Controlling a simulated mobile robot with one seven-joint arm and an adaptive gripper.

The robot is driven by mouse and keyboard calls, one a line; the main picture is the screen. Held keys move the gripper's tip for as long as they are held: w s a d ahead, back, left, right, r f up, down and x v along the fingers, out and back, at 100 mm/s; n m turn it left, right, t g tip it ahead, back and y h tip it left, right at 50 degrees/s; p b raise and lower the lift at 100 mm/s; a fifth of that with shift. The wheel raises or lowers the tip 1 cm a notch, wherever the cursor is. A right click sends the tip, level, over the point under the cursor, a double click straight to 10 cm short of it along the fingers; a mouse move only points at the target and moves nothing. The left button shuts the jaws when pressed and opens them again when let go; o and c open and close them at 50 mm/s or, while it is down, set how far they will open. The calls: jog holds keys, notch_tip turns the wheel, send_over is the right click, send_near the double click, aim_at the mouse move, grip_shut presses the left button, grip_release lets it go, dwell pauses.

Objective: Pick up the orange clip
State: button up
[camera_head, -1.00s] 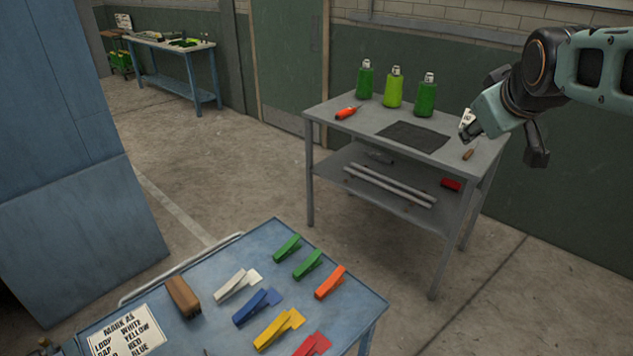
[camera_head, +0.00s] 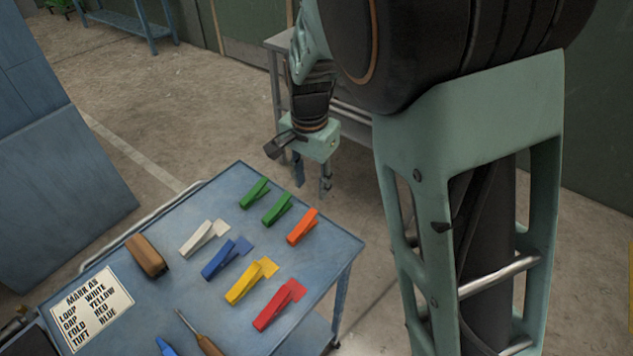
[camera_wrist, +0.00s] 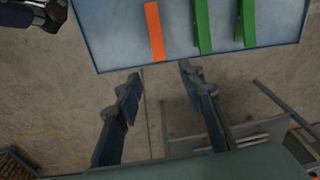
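The orange clip (camera_head: 302,227) lies on the blue table (camera_head: 345,246), near its far right corner, to the right of two green clips. In the wrist view the orange clip (camera_wrist: 154,31) lies just inside the table edge, beyond my fingers. My gripper (camera_head: 312,185) hangs fingers down past the table's far edge, above the floor side. In the wrist view its two fingers (camera_wrist: 157,77) are spread apart with nothing between them. The gripper is open and empty, apart from the clip.
Green clips (camera_head: 254,193), a white clip (camera_head: 197,239), a blue clip (camera_head: 221,262), a yellow clip (camera_head: 246,284) and a red clip (camera_head: 274,309) lie nearby. A grey table (camera_head: 279,42) stands behind.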

notch_tip(320, 180, down, 2)
jog(key=s+a+m+g, duration=0.1)
jog(key=s, duration=0.1)
send_over(304, 222)
jog(key=f, duration=0.5)
jog(key=shift+s+d, duration=0.2)
jog(key=shift+s, duration=0.2)
jog(key=shift+w+a+f+p, duration=0.1)
jog(key=shift+w+f+p, duration=0.1)
jog(key=shift+f, duration=1.25)
jog(key=shift+w+a+f+p, duration=0.1)
jog(key=shift+w+f+p, duration=0.1)
jog(key=shift+f, duration=1.2)
jog(key=shift+c, duration=0.6)
grip_shut()
jog(key=shift+r, duration=0.1)
